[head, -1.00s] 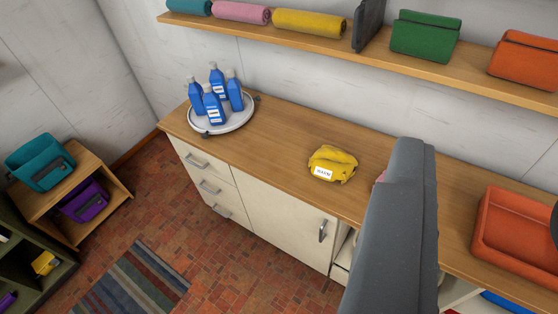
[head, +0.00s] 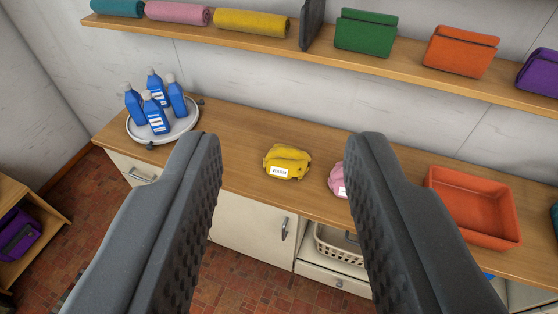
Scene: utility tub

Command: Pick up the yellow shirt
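The yellow shirt (head: 287,160) lies crumpled on the wooden counter, with a white label on its front. In the picture it sits between the two fingers of my gripper (head: 288,150), beyond their tips. My gripper is wide open and empty, and the fingers do not touch the shirt. A pink cloth (head: 338,179) lies to the right of the shirt, partly hidden by the right finger.
A round white tray (head: 165,136) with several blue bottles (head: 157,112) stands at the counter's left end. An orange bin (head: 474,207) sits to the right. A shelf (head: 230,37) with rolled towels and pouches runs above.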

